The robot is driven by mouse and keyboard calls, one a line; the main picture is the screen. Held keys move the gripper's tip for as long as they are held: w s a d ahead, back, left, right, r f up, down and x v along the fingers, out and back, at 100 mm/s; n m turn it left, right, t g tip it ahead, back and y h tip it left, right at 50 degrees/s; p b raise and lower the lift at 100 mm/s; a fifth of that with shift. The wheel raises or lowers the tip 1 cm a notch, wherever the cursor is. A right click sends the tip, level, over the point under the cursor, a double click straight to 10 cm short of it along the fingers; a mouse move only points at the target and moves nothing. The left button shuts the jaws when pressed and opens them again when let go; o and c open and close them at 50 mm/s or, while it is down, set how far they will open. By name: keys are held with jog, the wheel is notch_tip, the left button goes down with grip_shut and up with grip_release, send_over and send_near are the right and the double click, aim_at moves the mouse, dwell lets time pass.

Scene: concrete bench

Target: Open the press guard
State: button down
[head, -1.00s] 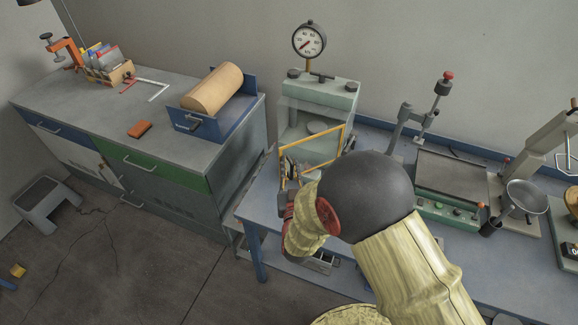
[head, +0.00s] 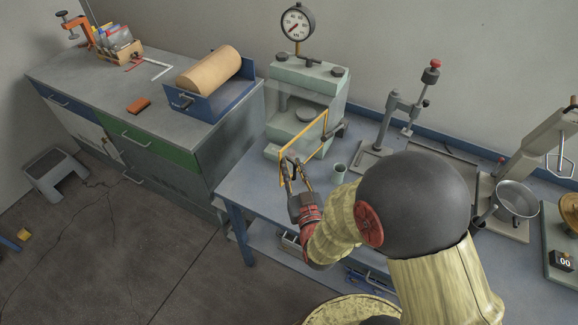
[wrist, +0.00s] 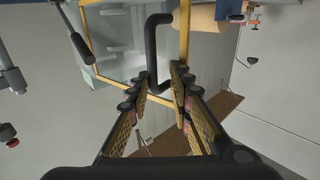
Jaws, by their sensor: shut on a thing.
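The press (head: 305,85) is a pale green machine with a round dial gauge (head: 297,22) on top, standing at the left end of the blue bench. Its guard (head: 318,129) is a clear panel in a yellow frame. The guard stands at an angle out from the press front, leaving a gap. In the wrist view, the guard's yellow frame (wrist: 184,35) carries a black bar handle (wrist: 153,50). My gripper (head: 293,166) is at the guard's near edge. The wrist view shows its fingers (wrist: 159,84) shut on the handle's lower part. The exact contact is partly hidden.
A small green-grey cup (head: 338,173) stands on the bench right of the guard, close to my arm. A lever stand (head: 385,130) and a pan (head: 517,201) are further right. A grey cabinet (head: 165,115) with a blue tray (head: 212,97) stands at left.

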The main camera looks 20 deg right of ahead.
jog(key=shift+w+d+r, duration=0.2)
jog(key=shift+d+r, duration=0.35)
jog(key=shift+d, duration=0.05)
jog(key=c, duration=2)
grip_release()
jog(key=shift+d, duration=0.15)
jog(key=shift+w+d+f+m+h, duration=0.1)
jog(key=shift+w+d+m+h, duration=0.05)
jog(key=shift+m+h, duration=0.15)
jog(key=s, duration=0.8)
jog(key=s+a, duration=0.1)
jog(key=s, duration=0.3)
jog(key=shift+s+a+f, duration=0.1)
jog(key=shift+s+f, duration=0.15)
jog(key=shift+f, duration=0.15)
